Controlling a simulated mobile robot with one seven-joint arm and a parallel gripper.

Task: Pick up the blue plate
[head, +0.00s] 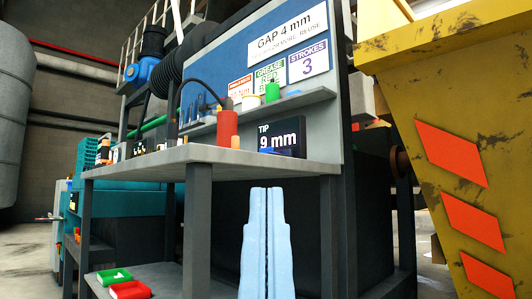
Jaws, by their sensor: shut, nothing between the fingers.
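My gripper (267,192) is the pair of pale blue fingers rising from the bottom centre. The fingers are side by side, shut and empty, in front of the workbench (215,154). I see no clear blue plate. A small dark blue item (270,149) lies on the benchtop in front of the "TIP 9 mm" sign (282,139); it is too small to tell whether it is a plate. The fingertips show below the bench edge and apart from that item.
A red bottle (227,125) and several small containers stand on the benchtop. A green block (113,276) and a red block (130,290) lie on the lower shelf. A yellow skip (470,110) fills the right side. Floor shows at far left.

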